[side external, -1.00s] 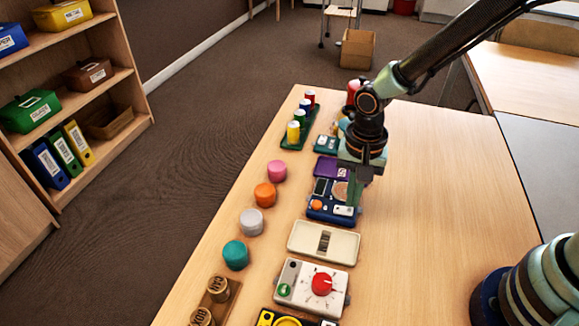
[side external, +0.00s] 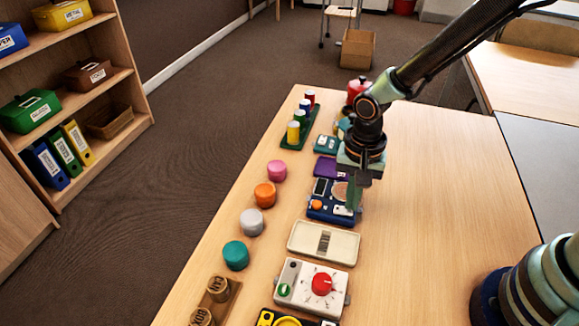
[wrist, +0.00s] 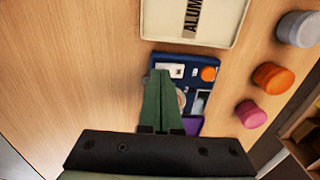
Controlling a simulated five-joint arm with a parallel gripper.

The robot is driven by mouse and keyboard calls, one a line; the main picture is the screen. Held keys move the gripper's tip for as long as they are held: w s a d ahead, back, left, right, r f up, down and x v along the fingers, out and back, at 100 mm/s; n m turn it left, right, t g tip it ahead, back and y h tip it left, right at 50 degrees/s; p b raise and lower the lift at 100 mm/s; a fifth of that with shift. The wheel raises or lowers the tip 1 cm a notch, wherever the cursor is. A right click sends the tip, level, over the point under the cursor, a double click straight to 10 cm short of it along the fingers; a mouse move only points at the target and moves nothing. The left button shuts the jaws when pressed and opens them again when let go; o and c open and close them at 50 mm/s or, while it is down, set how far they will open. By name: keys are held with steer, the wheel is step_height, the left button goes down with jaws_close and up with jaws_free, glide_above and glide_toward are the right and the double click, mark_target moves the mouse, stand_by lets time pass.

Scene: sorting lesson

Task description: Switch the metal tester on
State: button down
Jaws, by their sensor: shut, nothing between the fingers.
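The metal tester, a dark blue box (side external: 320,214), stands on the table below my gripper. It carries an orange button (side external: 316,204), a small screen (side external: 320,187), a tan round plate (side external: 340,189) and a white switch plate (side external: 342,210). The wrist view also shows the blue box (wrist: 190,60), the orange button (wrist: 208,74) and the white switch plate (wrist: 175,70). My gripper (side external: 352,211) is shut and empty, pointing down. In the wrist view its fingertips (wrist: 161,72) overlap the switch plate's edge and partly hide the round plate. I cannot tell whether they touch the switch.
A cream tray labelled ALUM (wrist: 225,38) lies beside the tester, and a purple item (side external: 326,168) on its other side. A white box with a red dial (side external: 321,284) stands nearer. Pink, orange, grey and teal (side external: 236,255) pucks line the left.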

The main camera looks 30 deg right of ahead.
steer(key=shift+f, duration=0.45)
stand_by(0.3)
steer(key=shift+r, duration=3.55)
